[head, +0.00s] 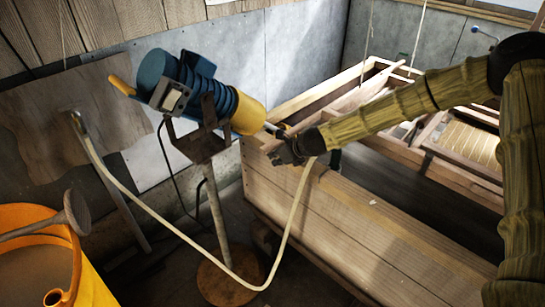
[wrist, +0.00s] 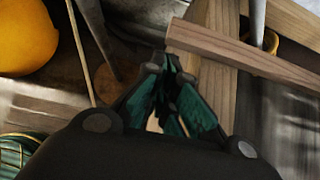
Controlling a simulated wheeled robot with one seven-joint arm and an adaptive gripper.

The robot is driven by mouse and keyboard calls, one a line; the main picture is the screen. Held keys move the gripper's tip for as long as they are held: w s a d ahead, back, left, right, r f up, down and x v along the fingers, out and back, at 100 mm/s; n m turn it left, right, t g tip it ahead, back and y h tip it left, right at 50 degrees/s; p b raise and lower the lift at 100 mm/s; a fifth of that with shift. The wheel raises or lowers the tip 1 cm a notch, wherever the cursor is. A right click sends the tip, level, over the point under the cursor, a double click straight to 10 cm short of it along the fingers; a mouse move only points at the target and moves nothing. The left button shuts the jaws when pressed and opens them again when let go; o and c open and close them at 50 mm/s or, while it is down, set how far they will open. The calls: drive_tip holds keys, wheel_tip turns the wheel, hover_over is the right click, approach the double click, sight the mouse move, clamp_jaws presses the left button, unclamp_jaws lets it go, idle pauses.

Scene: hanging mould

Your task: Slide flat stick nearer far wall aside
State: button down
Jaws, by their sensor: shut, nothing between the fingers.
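A flat wooden stick (head: 362,96) lies slantwise over the left part of the long wooden vat (head: 340,205), its near end close to my gripper. In the wrist view a stick (wrist: 245,53) shows its squared end just ahead and right of the fingertips, crossing above a vat board (wrist: 215,95). My gripper (head: 276,138) is at the vat's near left corner, beside the stick's end. Its fingers (wrist: 167,66) are together and hold nothing. Whether they touch the stick I cannot tell. Part of the stick is hidden behind my arm in the head view.
A blue and yellow motor (head: 195,85) on a stand is close to the left of my gripper. A pale hose (head: 165,228) loops below. A framed mould (head: 465,145) is at the vat's right, with cords above. A yellow tub (head: 90,285) stands lower left.

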drive_tip(key=b+v, duration=0.1)
drive_tip(key=v, duration=1)
drive_tip(key=shift+s+d+f, duration=0.25)
drive_tip(key=shift+s+d, duration=0.05)
drive_tip(key=shift+s, duration=0.1)
drive_tip(key=s+d+f+n+g+h, duration=0.2)
drive_tip(key=s+f+n+g+h, duration=0.2)
drive_tip(key=s+f+n, duration=1.45)
drive_tip(key=s+d+f+n+g, duration=0.1)
drive_tip(key=s+d+f+n, duration=0.1)
drive_tip(key=s+f, duration=0.3)
drive_tip(key=s+d+f+n+h, duration=0.1)
drive_tip(key=s+d+f+n, duration=0.1)
drive_tip(key=s, duration=1.2)
drive_tip(key=s+d+f+n+g, duration=0.1)
drive_tip(key=s+d+f+n, duration=0.1)
drive_tip(key=s+f+n, duration=0.2)
drive_tip(key=s+f, duration=0.3)
drive_tip(key=s, duration=0.2)
drive_tip(key=shift+s+d+f+g+h, duration=0.15)
drive_tip(key=shift+s+f+g+h, duration=0.15)
drive_tip(key=shift+f+h, duration=0.1)
